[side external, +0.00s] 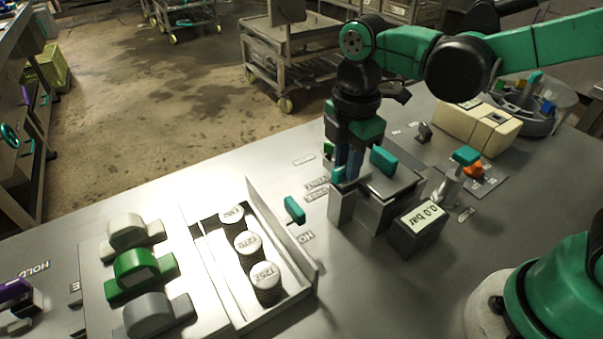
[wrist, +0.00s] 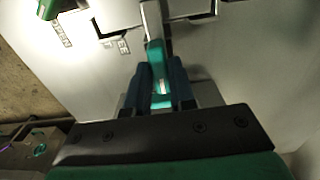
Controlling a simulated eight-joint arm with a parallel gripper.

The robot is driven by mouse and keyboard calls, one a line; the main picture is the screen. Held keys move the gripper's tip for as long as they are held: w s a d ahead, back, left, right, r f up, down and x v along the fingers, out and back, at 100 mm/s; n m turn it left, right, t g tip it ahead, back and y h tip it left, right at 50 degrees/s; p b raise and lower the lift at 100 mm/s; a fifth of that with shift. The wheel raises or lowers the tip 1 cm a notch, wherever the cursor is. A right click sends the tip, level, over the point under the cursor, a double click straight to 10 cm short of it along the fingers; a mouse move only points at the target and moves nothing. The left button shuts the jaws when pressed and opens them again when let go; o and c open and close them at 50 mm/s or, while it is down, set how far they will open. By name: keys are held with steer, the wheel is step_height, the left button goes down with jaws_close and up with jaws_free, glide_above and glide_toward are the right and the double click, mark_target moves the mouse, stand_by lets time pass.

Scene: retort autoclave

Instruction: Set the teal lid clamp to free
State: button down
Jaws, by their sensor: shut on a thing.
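My gripper (wrist: 160,98) points down at the left side of a metal box on the bench. Its dark blue fingers are closed around a teal handle (wrist: 156,54) on a grey lever, which looks like the lid clamp. In the side view my gripper (side external: 346,172) is beside the box, and a bit of teal (side external: 338,174) shows at its fingertips. The fingers hide most of the handle there. The bench labels near it are too small to read surely.
The metal box (side external: 375,208) carries another teal block (side external: 383,161) on top. A gauge (side external: 417,229) reading 0.0 bar stands in front. A teal tab (side external: 295,209) and a tray (side external: 304,271) with white-capped jars lie left. A teal-topped lever (side external: 466,156) stands right.

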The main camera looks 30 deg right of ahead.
steer(key=shift+m, duration=0.3)
steer(key=m, duration=1.3)
steer(key=shift+m, duration=2.1)
steer(key=c, duration=0.7)
jaws_free()
steer(key=shift+c, duration=0.2)
steer(key=shift+r, duration=2.85)
